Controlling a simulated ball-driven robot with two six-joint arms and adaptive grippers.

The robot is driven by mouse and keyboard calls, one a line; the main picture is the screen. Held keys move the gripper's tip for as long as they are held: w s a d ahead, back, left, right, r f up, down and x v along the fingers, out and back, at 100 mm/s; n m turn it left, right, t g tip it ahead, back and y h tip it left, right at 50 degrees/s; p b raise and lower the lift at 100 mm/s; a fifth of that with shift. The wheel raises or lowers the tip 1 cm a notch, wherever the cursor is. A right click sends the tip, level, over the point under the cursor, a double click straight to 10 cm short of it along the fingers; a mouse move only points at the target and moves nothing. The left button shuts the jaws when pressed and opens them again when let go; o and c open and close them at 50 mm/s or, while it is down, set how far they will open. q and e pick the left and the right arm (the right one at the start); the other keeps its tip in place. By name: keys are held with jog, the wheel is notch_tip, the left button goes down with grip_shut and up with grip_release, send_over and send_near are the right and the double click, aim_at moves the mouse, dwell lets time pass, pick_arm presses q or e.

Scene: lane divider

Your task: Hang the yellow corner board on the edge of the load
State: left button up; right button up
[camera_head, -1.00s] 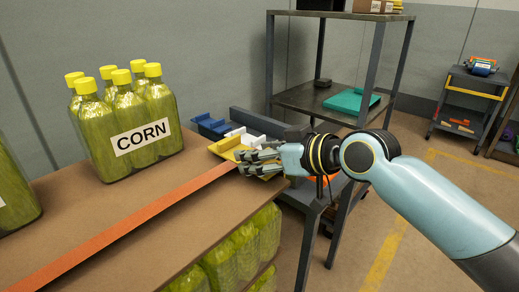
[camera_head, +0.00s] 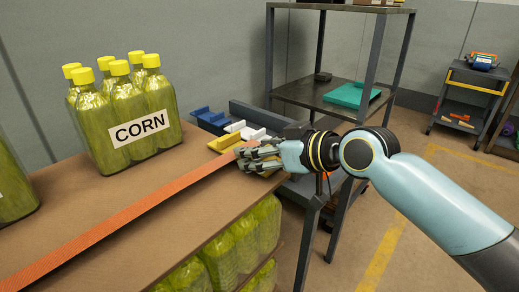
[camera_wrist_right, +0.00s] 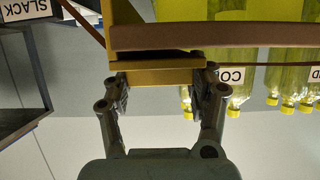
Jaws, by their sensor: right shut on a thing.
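The yellow corner board (camera_head: 226,142) shows in the head view at the far right corner of the load (camera_head: 150,222), just beyond the end of the orange strap (camera_head: 130,213). My right gripper (camera_head: 250,158) is at this corner and hides the rest of the board. In the right wrist view, the yellow board (camera_wrist_right: 160,77) sits between the two fingers of my right gripper (camera_wrist_right: 160,90), which is shut on it. A brown-orange band crosses in front of the board there. I cannot tell whether the board rests on the edge. My left gripper is not in view.
Corn bottles (camera_head: 124,118) stand on the load, with more bottles (camera_head: 235,245) beneath its top sheet. Blue (camera_head: 208,119) and white (camera_head: 235,127) pieces lie behind the corner. A dark metal shelf (camera_head: 325,97) stands to the right, close to my right arm.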

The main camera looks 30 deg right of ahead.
jog(key=shift+f, duration=0.2)
jog(key=o, duration=1.2)
jog(key=shift+v, duration=6.05)
jog(key=shift+f, duration=0.1)
